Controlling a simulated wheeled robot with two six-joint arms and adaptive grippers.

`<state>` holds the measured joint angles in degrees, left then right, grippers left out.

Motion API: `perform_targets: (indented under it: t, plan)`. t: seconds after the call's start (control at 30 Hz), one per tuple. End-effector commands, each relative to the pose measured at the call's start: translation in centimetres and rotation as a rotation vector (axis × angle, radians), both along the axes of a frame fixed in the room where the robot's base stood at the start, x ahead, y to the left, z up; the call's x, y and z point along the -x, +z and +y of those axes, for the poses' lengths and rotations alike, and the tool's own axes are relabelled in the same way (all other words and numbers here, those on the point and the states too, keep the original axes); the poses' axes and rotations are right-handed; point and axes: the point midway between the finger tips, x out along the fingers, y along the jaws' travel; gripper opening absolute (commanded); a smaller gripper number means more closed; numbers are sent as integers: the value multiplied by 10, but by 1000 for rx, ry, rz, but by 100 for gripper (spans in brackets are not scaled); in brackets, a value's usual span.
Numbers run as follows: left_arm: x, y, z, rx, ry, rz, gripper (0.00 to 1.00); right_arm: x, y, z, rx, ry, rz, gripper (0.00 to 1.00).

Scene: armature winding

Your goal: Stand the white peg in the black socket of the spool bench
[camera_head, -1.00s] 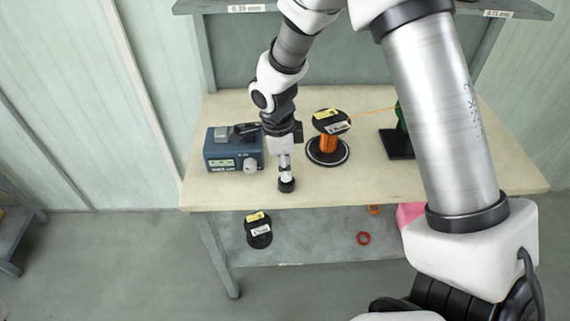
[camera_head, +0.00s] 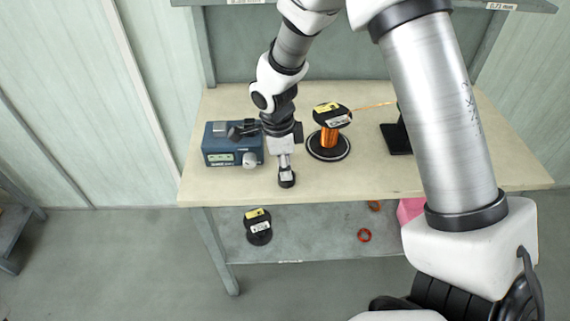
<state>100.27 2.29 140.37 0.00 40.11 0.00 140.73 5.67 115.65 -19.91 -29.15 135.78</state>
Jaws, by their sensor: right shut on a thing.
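My right gripper (camera_head: 285,171) points down over the front part of the spool bench (camera_head: 400,180), just right of the blue box. It is shut on the white peg (camera_head: 284,160), which shows only as a small pale upright piece, mostly hidden by the fingers. A small black piece at the lower end, seemingly the black socket (camera_head: 287,183), sits close to the bench's front edge. It is too small to tell how far the peg is in the socket, or where the dark fingertips end. My left gripper is not in view.
A blue box with a dial (camera_head: 222,156) stands close left of the gripper. A spool of orange wire (camera_head: 329,138) on a black round base stands close right. A black stand (camera_head: 396,139) is farther right. Another black spool (camera_head: 258,228) and orange rings (camera_head: 364,235) lie on the lower shelf.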

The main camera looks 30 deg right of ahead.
Motion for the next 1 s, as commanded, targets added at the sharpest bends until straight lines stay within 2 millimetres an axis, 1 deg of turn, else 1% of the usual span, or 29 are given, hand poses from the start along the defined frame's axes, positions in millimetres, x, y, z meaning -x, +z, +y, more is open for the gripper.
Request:
perform_targets:
  t: [0.07,0.1,0.13,0.17,0.47,0.57,0.67,0.9,1.0]
  plan:
    - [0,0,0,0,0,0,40,0,0,0,0,0,0,0]
    - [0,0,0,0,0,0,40,0,0,0,0,0,0,37]
    - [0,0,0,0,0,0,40,0,0,0,0,0,0,48]
    - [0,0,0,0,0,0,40,0,0,0,0,0,0,56]
    - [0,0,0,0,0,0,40,0,1,0,0,0,0,56]
    - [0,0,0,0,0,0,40,-1,8,1,1,-1,-3,56]
    - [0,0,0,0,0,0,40,-3,26,2,1,1,-5,56]
    - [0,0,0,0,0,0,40,-6,87,8,1,0,-5,56]
    - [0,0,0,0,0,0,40,-7,106,9,0,-1,-5,56]
